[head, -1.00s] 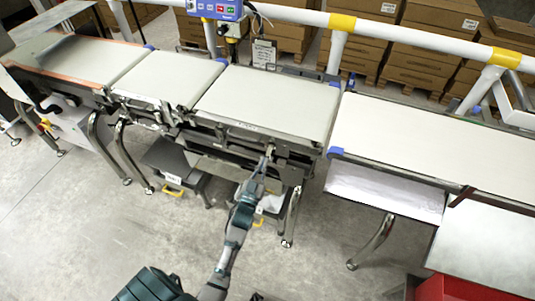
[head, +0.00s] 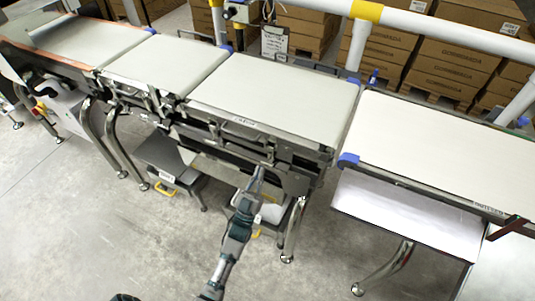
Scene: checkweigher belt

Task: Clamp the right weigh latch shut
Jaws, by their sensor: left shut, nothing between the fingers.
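The weigh section is the wide belt bed (head: 270,95) in the middle, with a dark metal frame along its front edge. A small latch (head: 270,153) shows near the right end of that front frame; another (head: 214,130) shows further left. The picture is too small to tell whether the right latch is open or closed. My left gripper (head: 258,174) is shut and empty, its tips just below the right latch; I cannot tell whether they touch anything. My right gripper is not in view.
An outfeed belt (head: 430,150) with a white panel (head: 405,213) below stands to the right. Smaller belts continue left. A white guard rail (head: 440,33) and stacked cartons (head: 450,70) are behind. The floor in front (head: 110,250) is clear, apart from the stand legs.

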